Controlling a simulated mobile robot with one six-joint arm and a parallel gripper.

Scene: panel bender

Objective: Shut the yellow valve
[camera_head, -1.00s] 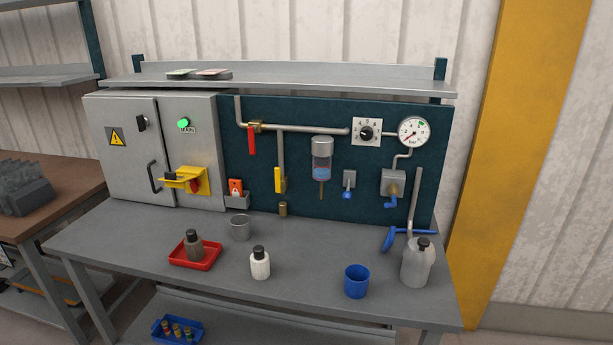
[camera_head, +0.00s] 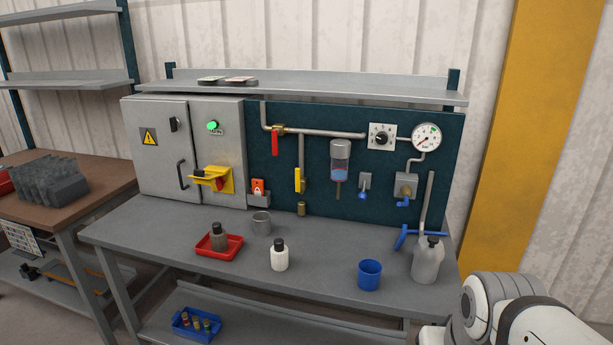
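The yellow valve handle (camera_head: 299,180) hangs vertically on the dark green panel, in line with the thin vertical pipe that drops from the horizontal pipe. A short brass outlet (camera_head: 301,209) sits below it, over the bench. My gripper is not in view. Only white and grey links of my arm show at the lower right corner, well apart from the valve.
A red valve handle (camera_head: 275,142) hangs left of the yellow one. A clear bowl with liquid (camera_head: 340,160) hangs to its right. On the bench (camera_head: 330,250) stand a grey cup (camera_head: 261,223), a red tray (camera_head: 233,251) with a dark bottle, a white bottle (camera_head: 279,256), a blue cup (camera_head: 369,275) and a grey jug (camera_head: 427,262).

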